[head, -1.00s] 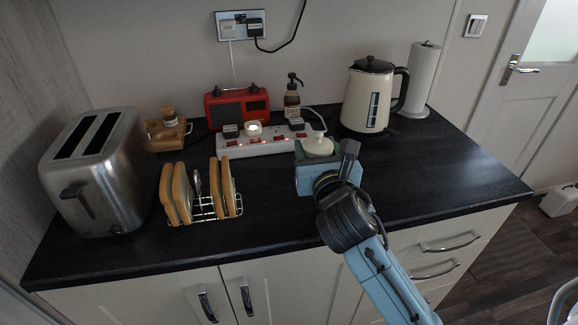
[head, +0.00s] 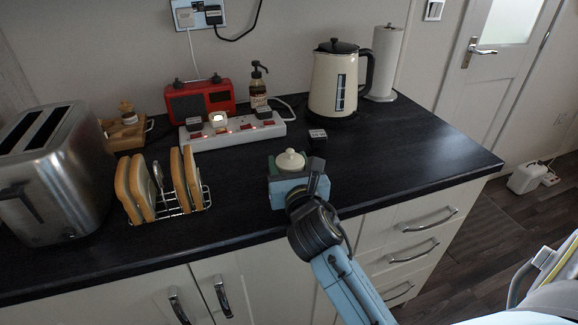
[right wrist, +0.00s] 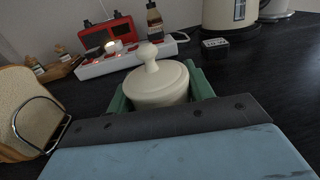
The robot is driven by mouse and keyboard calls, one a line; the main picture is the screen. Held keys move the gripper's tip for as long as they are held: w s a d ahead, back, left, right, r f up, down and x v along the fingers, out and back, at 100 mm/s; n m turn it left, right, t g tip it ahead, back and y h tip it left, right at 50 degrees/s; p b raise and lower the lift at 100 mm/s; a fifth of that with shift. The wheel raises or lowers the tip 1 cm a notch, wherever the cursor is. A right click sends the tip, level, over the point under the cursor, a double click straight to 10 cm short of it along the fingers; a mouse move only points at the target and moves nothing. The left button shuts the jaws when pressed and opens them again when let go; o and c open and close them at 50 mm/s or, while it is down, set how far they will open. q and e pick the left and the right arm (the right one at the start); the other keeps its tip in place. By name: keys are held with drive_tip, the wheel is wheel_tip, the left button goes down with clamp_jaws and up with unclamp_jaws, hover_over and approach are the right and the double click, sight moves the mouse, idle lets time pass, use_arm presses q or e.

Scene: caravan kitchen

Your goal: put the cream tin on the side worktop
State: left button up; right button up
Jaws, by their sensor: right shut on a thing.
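The cream tin (head: 290,160), a round lidded pot with a knob, is between the jaws of my right gripper (head: 289,172). In the right wrist view the tin (right wrist: 157,84) is upright, with green jaw pads on both sides and my gripper (right wrist: 160,98) shut on it. It is over the front middle of the dark worktop (head: 400,150); I cannot tell whether its base touches. My left gripper is not in view. No surface is clearly identifiable as the side worktop.
A small black block (head: 317,138) sits just behind the tin. A toast rack (head: 165,190) and toaster (head: 50,175) are left. The worktop's right part is clear.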

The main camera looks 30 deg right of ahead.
drive_tip(key=o, duration=1)
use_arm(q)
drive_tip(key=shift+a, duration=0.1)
use_arm(e)
drive_tip(key=shift+r, duration=0.2)
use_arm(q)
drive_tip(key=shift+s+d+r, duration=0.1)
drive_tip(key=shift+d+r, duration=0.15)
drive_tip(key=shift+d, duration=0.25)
use_arm(e)
drive_tip(key=v, duration=1.2)
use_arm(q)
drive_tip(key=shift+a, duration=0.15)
